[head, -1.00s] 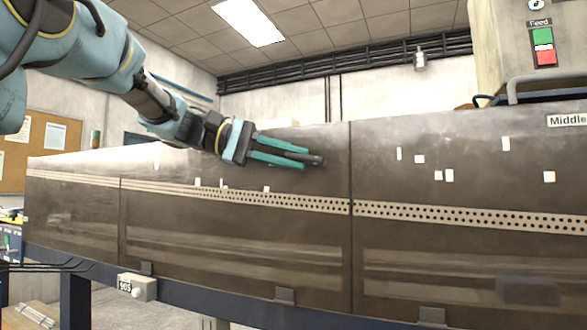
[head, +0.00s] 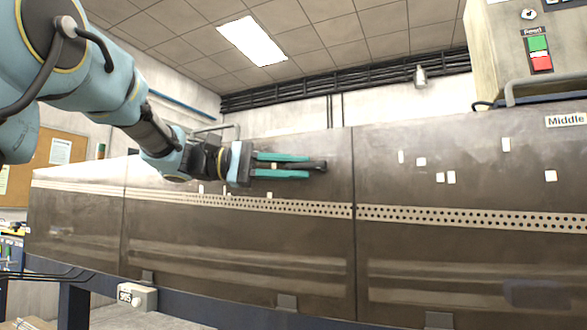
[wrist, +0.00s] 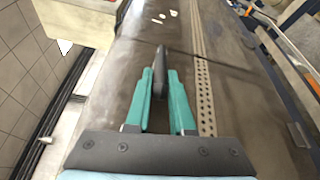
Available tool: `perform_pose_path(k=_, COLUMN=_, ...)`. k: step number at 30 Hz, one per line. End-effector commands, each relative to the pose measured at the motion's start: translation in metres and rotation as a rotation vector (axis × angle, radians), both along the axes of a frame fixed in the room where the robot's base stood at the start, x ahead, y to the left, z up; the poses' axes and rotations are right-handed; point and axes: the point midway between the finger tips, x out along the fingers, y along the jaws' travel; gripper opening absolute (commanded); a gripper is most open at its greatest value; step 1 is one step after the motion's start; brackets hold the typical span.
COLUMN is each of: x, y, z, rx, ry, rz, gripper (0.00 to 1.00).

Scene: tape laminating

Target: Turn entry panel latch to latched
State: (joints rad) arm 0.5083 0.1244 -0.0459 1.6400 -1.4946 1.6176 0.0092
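The entry panel latch (head: 318,166) is a dark, bar-shaped handle on the front of the brown machine panel (head: 250,240). In the head view it lies almost level. My gripper (head: 309,166) reaches it from the left, with one teal finger above and one below, and the fingers appear closed on it. In the wrist view the dark latch (wrist: 161,62) sticks out past the fingertips of my gripper (wrist: 160,75).
A perforated strip (head: 450,214) runs along the panel below the latch, with several small white tags around it. A vertical seam lies just right of the latch. A beige control box (head: 500,50) with green and red buttons stands at the upper right.

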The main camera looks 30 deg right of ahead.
Motion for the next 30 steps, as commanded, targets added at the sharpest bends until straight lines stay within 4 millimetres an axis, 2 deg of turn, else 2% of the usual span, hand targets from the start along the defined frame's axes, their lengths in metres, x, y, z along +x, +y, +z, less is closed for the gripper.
perform_pose_path(k=3, x=0.0, y=0.0, z=-0.001, rx=0.001, ry=0.0, rz=-0.001, gripper=0.32)
perform_pose_path(k=11, x=0.001, y=0.001, z=-0.001, rx=0.001, ry=-0.001, rz=0.0, gripper=0.32)
perform_pose_path(k=14, x=0.006, y=0.007, z=-0.001, rx=0.0, ry=0.0, rz=0.003, gripper=0.32)
perform_pose_path(k=24, x=0.043, y=0.059, z=0.002, rx=0.0, ry=-0.001, rz=0.003, gripper=0.32)
perform_pose_path(k=30, x=0.058, y=0.081, z=0.004, rx=0.001, ry=0.001, rz=0.001, gripper=0.32)
